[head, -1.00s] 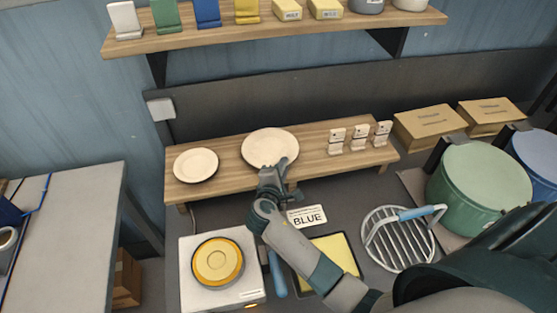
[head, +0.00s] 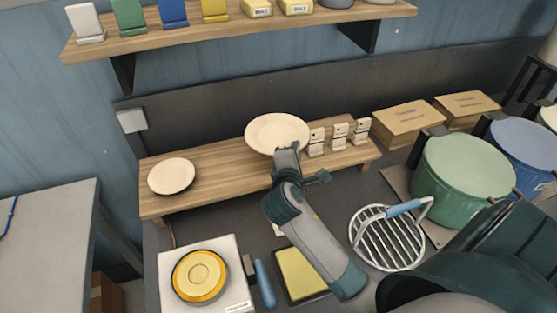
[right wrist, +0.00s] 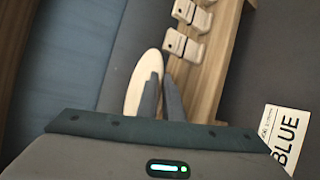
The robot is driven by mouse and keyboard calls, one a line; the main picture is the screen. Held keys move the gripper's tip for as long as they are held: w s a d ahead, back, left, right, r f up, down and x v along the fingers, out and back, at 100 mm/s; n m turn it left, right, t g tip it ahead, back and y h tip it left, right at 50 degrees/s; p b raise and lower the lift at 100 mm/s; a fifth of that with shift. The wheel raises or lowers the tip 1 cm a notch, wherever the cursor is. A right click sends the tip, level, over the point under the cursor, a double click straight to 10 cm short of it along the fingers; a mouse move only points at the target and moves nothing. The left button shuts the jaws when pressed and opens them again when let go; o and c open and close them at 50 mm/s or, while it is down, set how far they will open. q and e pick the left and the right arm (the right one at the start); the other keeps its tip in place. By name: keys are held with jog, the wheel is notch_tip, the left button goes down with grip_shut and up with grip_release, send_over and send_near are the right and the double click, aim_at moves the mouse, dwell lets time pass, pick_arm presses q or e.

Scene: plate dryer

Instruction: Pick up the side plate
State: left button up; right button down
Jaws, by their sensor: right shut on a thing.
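Two round cream plates show in the head view, one larger and one smaller; neither is labelled as the side plate. My right gripper (head: 287,152) is shut on the near rim of the larger plate (head: 276,132), which appears raised above the wooden riser. In the right wrist view, the fingers (right wrist: 162,98) overlap this plate (right wrist: 143,82), seen at a slant. The smaller plate (head: 172,175) lies flat on the riser's left end. My left gripper is not in view.
The wooden riser (head: 215,188) also bears several small white stands (head: 340,137) right of the held plate. A shelf (head: 240,29) hangs above. A hotplate (head: 232,250), a wire rack (head: 388,240) and a green pot (head: 462,168) stand in front and right.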

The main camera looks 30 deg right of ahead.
jog(key=shift+s+d+r, duration=0.8)
jog(key=shift+d, duration=0.15)
